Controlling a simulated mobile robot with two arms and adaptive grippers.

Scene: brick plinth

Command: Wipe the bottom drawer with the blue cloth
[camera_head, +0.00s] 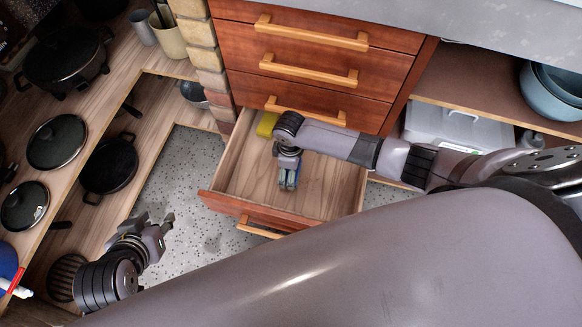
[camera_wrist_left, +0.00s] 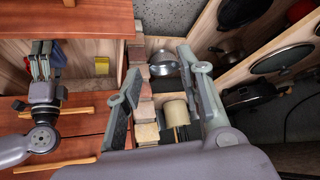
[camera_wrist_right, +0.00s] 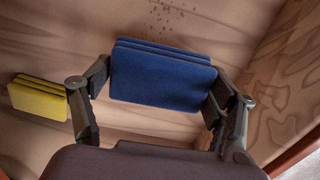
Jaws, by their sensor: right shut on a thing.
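The bottom drawer (camera_head: 325,193) is pulled open, its wooden floor bare in most places. My right gripper (camera_head: 288,182) reaches down into it and is shut on the folded blue cloth (camera_wrist_right: 162,78), which sits between both fingers in the right wrist view. Whether the cloth touches the drawer floor I cannot tell. Small brown crumbs (camera_wrist_right: 172,12) lie on the wood just beyond the cloth. My left gripper (camera_head: 155,232) is open and empty, left of the drawer above the speckled floor; its spread fingers also show in the left wrist view (camera_wrist_left: 160,72).
A yellow folded cloth or sponge (camera_head: 267,124) lies in the drawer's back left corner, also in the right wrist view (camera_wrist_right: 38,98). Shut drawers (camera_head: 320,45) stand above. A brick pillar (camera_head: 205,62) and shelves with pans (camera_head: 108,163) are at left. Speckled floor (camera_head: 190,165) is clear.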

